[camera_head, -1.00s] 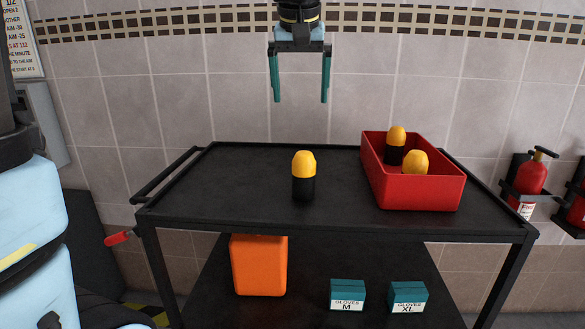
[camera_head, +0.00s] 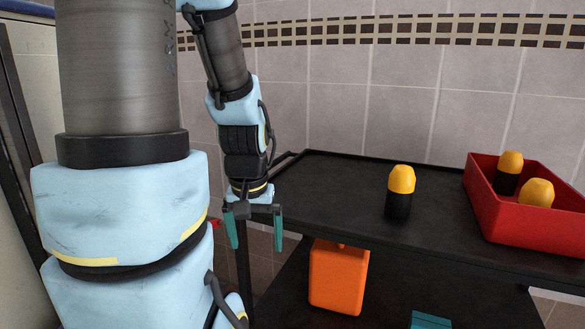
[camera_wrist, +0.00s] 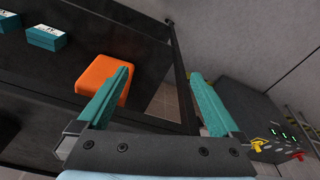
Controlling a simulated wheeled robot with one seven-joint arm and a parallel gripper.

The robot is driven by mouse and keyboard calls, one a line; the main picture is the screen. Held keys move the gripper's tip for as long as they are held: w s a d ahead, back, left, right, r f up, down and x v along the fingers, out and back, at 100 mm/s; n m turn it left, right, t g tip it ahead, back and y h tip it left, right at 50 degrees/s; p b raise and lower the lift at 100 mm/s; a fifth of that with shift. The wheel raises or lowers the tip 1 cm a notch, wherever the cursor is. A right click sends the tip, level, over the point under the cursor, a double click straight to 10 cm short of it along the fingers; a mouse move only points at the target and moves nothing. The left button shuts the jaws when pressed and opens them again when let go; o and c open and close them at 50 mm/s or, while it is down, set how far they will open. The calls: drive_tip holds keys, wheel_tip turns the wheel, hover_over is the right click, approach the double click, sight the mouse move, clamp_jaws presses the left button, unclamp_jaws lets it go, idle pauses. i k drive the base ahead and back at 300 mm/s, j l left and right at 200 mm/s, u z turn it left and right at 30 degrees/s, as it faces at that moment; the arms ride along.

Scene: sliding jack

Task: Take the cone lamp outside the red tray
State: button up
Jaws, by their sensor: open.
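A cone lamp (camera_head: 399,193) with a yellow top and black base stands upright on the black cart's top shelf (camera_head: 340,185), outside and left of the red tray. The red tray (camera_head: 515,220) is at the right of the shelf and holds two more yellow-topped lamps, one upright (camera_head: 508,172) and one (camera_head: 537,193) mostly hidden by the tray wall. My gripper (camera_head: 254,247) is open and empty, hanging at the cart's left end, left of the lamp and lower than it. In the wrist view its teal fingers (camera_wrist: 160,105) are apart with no lamp between them.
An orange container (camera_head: 338,277) stands on the cart's lower shelf; it also shows in the wrist view (camera_wrist: 103,80). A teal glove box (camera_head: 430,321) is on that shelf. A dark box with lit buttons (camera_wrist: 270,125) is right of the fingers. The shelf around the lamp is clear.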

sight(400, 189)
drive_tip(key=l+u, duration=0.1)
drive_tip(key=u, duration=0.6)
drive_tip(key=k+l+u, duration=0.3)
drive_tip(key=u, duration=0.15)
drive_tip(key=k+l+u, duration=0.55)
drive_tip(key=k, duration=0.45)
drive_tip(key=l, duration=0.1)
